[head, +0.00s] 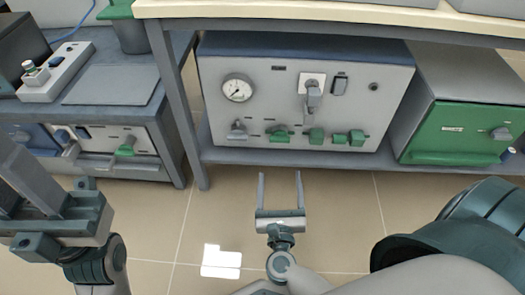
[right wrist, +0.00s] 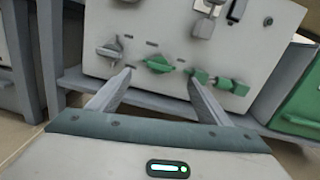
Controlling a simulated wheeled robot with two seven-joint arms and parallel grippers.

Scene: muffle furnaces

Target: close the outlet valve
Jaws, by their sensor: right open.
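A grey control panel (head: 305,75) on the low shelf carries a row of valves along its lower edge. A grey lever valve (head: 237,130) is at the left, a green handle (head: 280,133) is right of it, and further green handles (head: 337,137) follow. I cannot tell by label which is the outlet valve. My right gripper (head: 280,176) is open and empty, below and in front of the panel, apart from it. In the right wrist view its fingers (right wrist: 160,78) point towards the green handle (right wrist: 159,64), which shows between the tips. My left gripper (head: 60,215) is partly cut off at the left.
A pressure gauge (head: 237,88) and a grey switch lever (head: 313,95) sit higher on the panel. A green-fronted unit (head: 462,132) stands at the right. A table leg (head: 183,100) and another bench (head: 110,100) are at the left. The tiled floor in front is clear.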

